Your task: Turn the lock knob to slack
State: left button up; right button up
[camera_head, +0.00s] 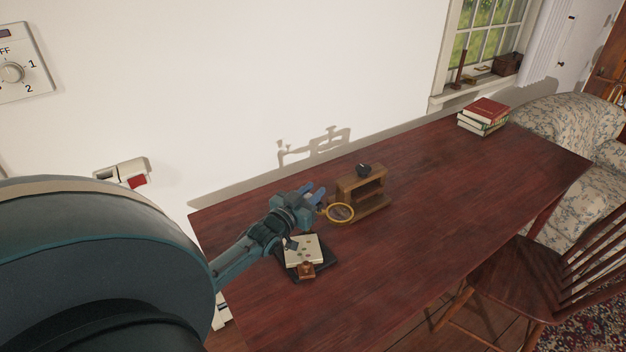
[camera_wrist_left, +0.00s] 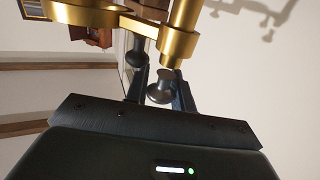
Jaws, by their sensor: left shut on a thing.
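My left gripper (camera_head: 316,193) is over the far left part of the dark red table (camera_head: 430,185). In the left wrist view its two dark fingers (camera_wrist_left: 161,84) are closed on a dark round lock knob (camera_wrist_left: 160,90). The knob sits just below a brass fitting with an upright post (camera_wrist_left: 183,25). A second dark knob (camera_wrist_left: 135,54) shows behind it, under a brass bar. In the head view a brass ring (camera_head: 340,212) shows beside the gripper; the rest of the brass fitting is mostly hidden by my arm. My right gripper is not in view.
A dark tray with a cream plate (camera_head: 303,250) and a small brown object (camera_head: 306,271) lies below my arm. Books (camera_head: 484,115) lie far right. The table's middle is clear.

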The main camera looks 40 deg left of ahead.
pick_arm(q)
jog(key=n+y, duration=0.1)
jog(key=y, duration=0.1)
jog(key=n+g+y+p, duration=0.1)
jog(key=n+y, duration=0.1)
jog(key=y, duration=0.1)
jog(key=shift+a+n, duration=0.15)
jog(key=shift+n, duration=0.15)
jog(key=shift+s+a+n+g+y, duration=0.1)
jog(key=shift+a+n+g+y, duration=0.1)
jog(key=shift+n+g+y, duration=0.95)
jog(key=shift+y, duration=0.45)
jog(key=shift+a+r, duration=0.1)
jog(key=o, duration=1)
jog(key=shift+s, duration=0.1)
